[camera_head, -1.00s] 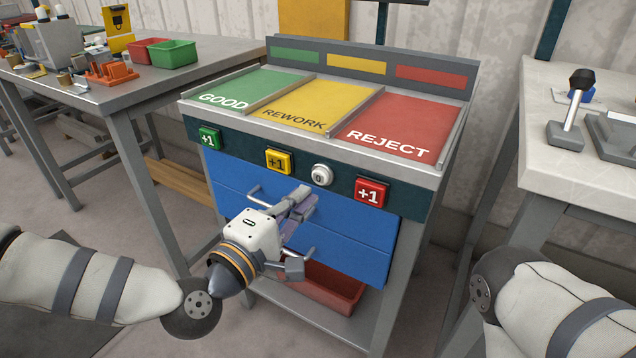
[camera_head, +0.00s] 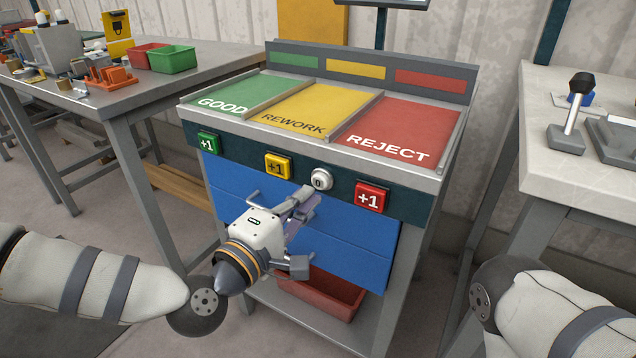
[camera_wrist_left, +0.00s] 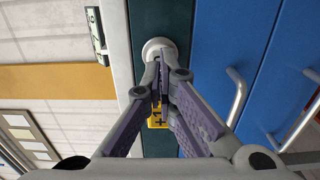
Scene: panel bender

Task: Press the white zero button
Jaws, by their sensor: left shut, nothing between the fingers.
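The white zero button (camera_head: 321,180) is a round knob on the dark green front strip of the bench, between the yellow +1 button (camera_head: 277,166) and the red +1 button (camera_head: 371,198). My left gripper (camera_head: 309,191) is shut and empty, its fingertips just below and left of the white button. In the left wrist view the white button (camera_wrist_left: 159,46) shows just past the closed fingertips (camera_wrist_left: 160,66), which overlap its lower edge. I cannot tell whether they touch it. My right arm (camera_head: 560,315) shows at the right; its gripper is out of view.
The green +1 button (camera_head: 209,142) is farther left on the strip. Blue drawers (camera_head: 355,237) with protruding bar handles lie below the strip, close to the left gripper. The GOOD, REWORK and REJECT trays (camera_head: 388,128) are above. Side tables stand left and right.

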